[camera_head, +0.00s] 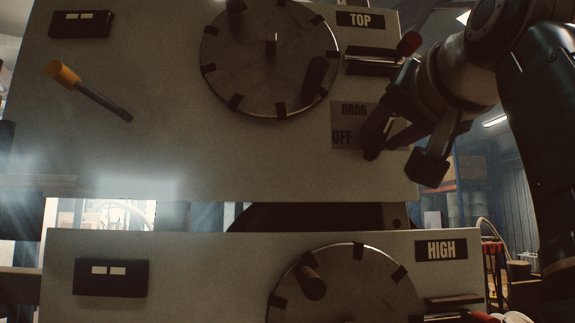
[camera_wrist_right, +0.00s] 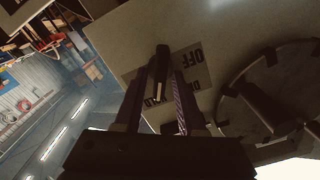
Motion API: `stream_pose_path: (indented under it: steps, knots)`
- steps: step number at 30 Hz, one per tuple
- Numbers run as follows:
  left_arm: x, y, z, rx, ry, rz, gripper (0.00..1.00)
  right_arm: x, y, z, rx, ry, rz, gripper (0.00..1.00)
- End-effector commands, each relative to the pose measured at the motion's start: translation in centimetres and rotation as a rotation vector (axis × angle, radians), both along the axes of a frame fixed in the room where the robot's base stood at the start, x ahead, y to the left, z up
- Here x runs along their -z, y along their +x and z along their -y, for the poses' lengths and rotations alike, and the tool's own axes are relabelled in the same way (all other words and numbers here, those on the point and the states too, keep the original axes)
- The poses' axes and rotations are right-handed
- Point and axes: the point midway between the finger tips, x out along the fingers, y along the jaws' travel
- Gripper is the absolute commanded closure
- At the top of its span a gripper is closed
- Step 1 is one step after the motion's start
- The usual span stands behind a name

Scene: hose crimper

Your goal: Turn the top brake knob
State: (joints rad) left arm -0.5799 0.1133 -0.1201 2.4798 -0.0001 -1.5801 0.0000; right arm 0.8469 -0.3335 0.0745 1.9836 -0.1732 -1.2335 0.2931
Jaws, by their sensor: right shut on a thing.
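The upper pale panel (camera_head: 170,140) carries a TOP label (camera_head: 360,20) and, below it, a DRAG / OFF label (camera_head: 342,138). A small dark brake knob (camera_head: 373,143) stands out beside this label. My right gripper (camera_head: 388,128) reaches in from the right and is shut on the knob. In the right wrist view, the knob (camera_wrist_right: 161,62) shows between the two fingers of the gripper (camera_wrist_right: 160,100), with the OFF label behind it. The fingers partly hide the label and the knob's base. My left gripper is not in view.
A large round wheel (camera_head: 250,75) with a dark handle sits left of the knob. A yellow-tipped lever (camera_head: 85,92) is at left. A lower panel (camera_head: 200,285) has a HIGH label (camera_head: 441,250) and another wheel (camera_head: 350,290).

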Motion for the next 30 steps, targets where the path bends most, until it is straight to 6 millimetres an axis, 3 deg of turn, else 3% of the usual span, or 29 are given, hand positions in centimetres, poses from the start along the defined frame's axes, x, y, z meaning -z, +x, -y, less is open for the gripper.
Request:
stream_pose_path:
  steps: [11,30]
  knots:
    - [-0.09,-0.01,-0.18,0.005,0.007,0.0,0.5,0.0,0.1,-0.03,0.002,-0.187,0.005,1.0]
    - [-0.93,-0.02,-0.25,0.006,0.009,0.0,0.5,0.0,0.13,-0.33,0.001,-0.769,0.021,1.0]
